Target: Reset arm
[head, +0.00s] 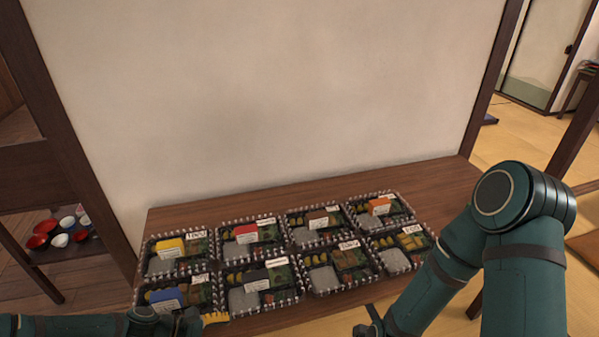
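My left arm comes in along the bottom left edge of the head view. Its gripper (185,322) is at the front left of the table, just in front of the nearest lunch box, and is partly cut off by the frame. A small yellow piece (215,318) shows beside its tip; I cannot tell whether it is held. My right arm bends down from the right, over the table's right front. Only a dark part of its gripper (370,324) shows at the bottom edge. The opening of neither gripper can be made out.
A wooden table (430,180) against a pale wall (270,90) bears two rows of clear-walled lunch boxes (250,236), packed closely. Bare wood lies at the table's right back. A shelf with red and white bowls (60,240) stands at left.

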